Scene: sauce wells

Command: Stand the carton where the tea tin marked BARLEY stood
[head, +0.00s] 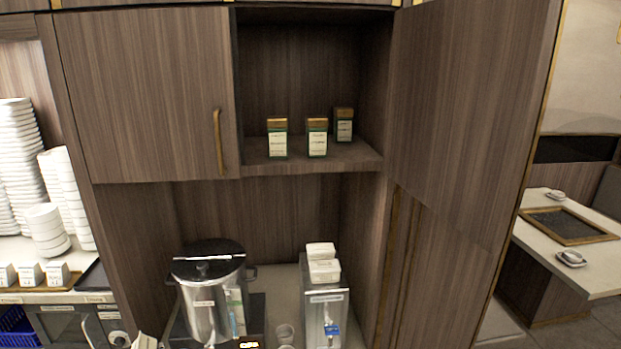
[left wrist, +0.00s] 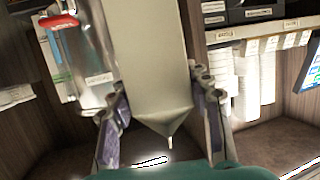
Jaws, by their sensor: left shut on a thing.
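In the left wrist view my left gripper (left wrist: 158,88) is shut on a plain beige carton (left wrist: 155,60), with one finger on each side. The carton's pointed, folded end faces the bottom of that view; its other end runs out of the top. Three green tea tins with gold lids and pale labels stand in the open shelf niche in the head view: a left tin (head: 277,138), a middle tin (head: 317,138) and a right tin (head: 344,124) set further back. Their labels are too small to read. My right gripper is in neither view.
The shelf board (head: 262,166) has bare room left and right of the tins. A cabinet door (head: 145,95) flanks it on the left. Below stand a steel urn (head: 205,300) and a dispenser (head: 325,315) with white boxes on top. Stacked white dishes (head: 20,165) stand at left.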

